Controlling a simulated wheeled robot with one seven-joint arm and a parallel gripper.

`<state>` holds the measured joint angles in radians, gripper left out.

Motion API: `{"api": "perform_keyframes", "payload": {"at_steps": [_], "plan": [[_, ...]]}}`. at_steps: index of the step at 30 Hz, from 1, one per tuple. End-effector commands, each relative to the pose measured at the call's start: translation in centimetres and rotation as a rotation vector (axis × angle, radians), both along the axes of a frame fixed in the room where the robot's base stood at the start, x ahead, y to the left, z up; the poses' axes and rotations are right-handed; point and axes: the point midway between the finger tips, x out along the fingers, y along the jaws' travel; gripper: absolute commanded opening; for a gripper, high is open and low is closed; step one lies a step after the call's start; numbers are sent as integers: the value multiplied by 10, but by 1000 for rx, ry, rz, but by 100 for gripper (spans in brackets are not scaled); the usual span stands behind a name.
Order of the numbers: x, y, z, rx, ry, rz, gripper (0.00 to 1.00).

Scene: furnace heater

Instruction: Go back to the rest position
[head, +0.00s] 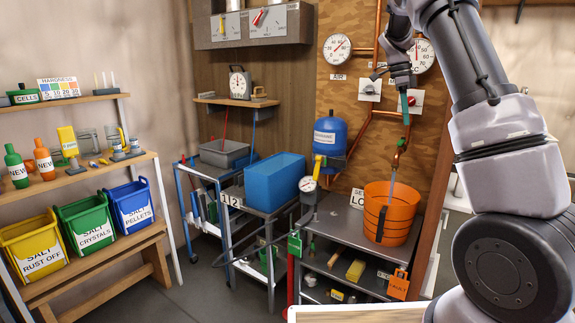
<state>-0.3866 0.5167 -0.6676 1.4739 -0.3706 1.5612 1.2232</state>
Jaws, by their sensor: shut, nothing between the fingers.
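My gripper (403,82) is raised in front of the plywood panel (345,110) at the upper right. It points down, its fingers are shut, and I see nothing held in them. The fingertips are close to a small plate with a red knob (411,101) and a green-handled part (405,108) on the pipe. I cannot tell whether they touch. My arm comes in from the right edge and hides part of the right side of the panel.
An orange bucket (403,212) stands on the metal cart (345,228) below the gripper. A blue tank (330,135), copper pipes and round gauges (337,49) are at the panel. A blue bin (262,185) is left of them. Shelves with labelled bins stand left.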

Motion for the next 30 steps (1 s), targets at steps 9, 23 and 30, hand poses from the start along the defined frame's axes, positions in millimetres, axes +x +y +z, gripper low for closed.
{"api": "perform_keyframes", "payload": {"at_steps": [9,23,30], "plan": [[-43,6,28,149,-67,213,0],[-185,61,89,266,-363,914,0],[-267,97,94,119,-500,1296,0]]}}
